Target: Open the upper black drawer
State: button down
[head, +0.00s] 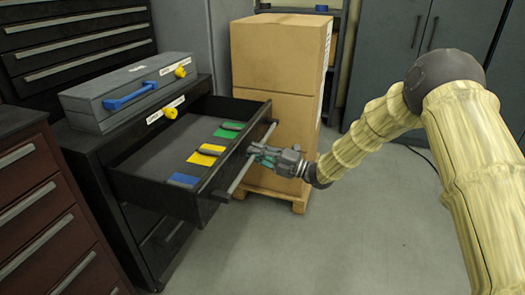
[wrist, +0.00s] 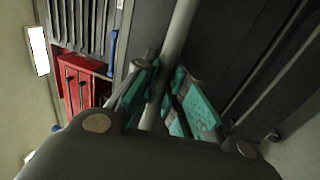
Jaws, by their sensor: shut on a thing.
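The upper black drawer (head: 139,190) is pulled well out of the black cabinet (head: 89,148) in the head view. Its long grey bar handle (head: 237,179) runs across the drawer front. My gripper (head: 262,154) is shut on this handle near its middle. In the wrist view the handle (wrist: 178,35) passes between the teal finger pads of my gripper (wrist: 170,95).
A grey case (head: 120,98) with a blue handle sits on the cabinet. Stacked cardboard boxes (head: 275,60) on a wooden pallet (head: 299,203) stand close behind the drawer's far end. A dark red drawer cabinet (head: 45,220) is at left. The floor (head: 360,235) in front is clear.

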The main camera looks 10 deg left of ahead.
jog(key=shift+s+d, duration=0.1)
jog(key=shift+d, duration=0.05)
jog(key=c, duration=1.5)
grip_release()
jog(key=shift+d, duration=0.1)
jog(key=shift+o, duration=0.2)
jog(key=v, duration=1.2)
